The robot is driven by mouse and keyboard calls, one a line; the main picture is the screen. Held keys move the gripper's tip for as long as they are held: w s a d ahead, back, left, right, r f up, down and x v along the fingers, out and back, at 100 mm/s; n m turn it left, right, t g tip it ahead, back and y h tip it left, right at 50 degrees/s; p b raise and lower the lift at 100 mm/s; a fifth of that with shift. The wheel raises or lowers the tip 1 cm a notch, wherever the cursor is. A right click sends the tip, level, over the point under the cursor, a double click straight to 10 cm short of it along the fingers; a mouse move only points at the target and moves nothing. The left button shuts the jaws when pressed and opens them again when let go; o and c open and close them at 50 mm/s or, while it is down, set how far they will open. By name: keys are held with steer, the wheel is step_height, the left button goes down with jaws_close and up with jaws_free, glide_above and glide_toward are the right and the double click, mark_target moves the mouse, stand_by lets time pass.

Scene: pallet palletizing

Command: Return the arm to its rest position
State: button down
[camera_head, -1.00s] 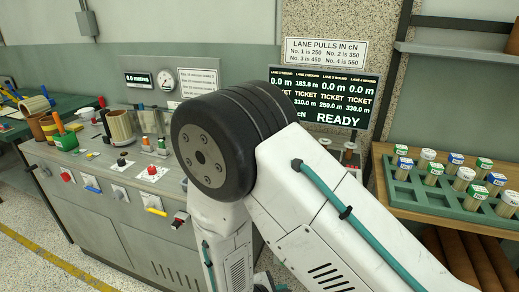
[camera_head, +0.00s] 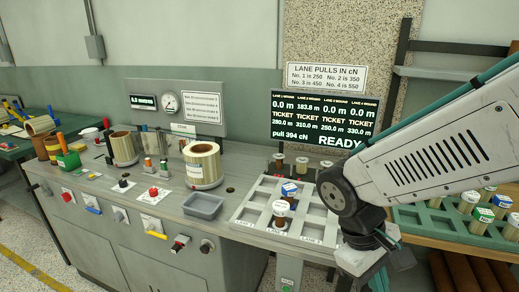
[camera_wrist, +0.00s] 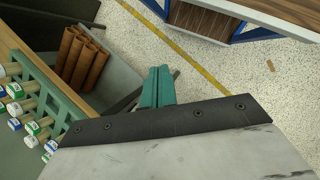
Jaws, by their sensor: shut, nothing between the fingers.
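My arm, white with a dark joint, reaches in from the right side of the head view and bends down in front of the bench's right end. My gripper (camera_wrist: 157,87) shows in the wrist view as two teal fingers side by side, closed with nothing between them. It hangs over the speckled floor (camera_wrist: 215,55), clear of the bench and the rack. In the head view the gripper is mostly hidden behind or below my wrist.
A lane tray (camera_head: 257,207) with a few capped spools lies left of my arm. A green rack (camera_head: 408,217) of capped spools stands behind it, also in the wrist view (camera_wrist: 53,92). Brown rolls (camera_wrist: 80,55) lie below. A grey bin (camera_head: 203,206) and large spool (camera_head: 203,166) stand left.

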steer(key=s+d+r+m+t+y, duration=0.4)
steer(key=s+d+r+m, duration=0.1)
steer(key=r, duration=0.5)
steer(key=shift+s+d+m, duration=0.2)
steer(key=shift+s+m, duration=0.2)
steer(key=shift+s, duration=0.05)
steer(key=shift+r, duration=0.1)
stand_by(3.0)
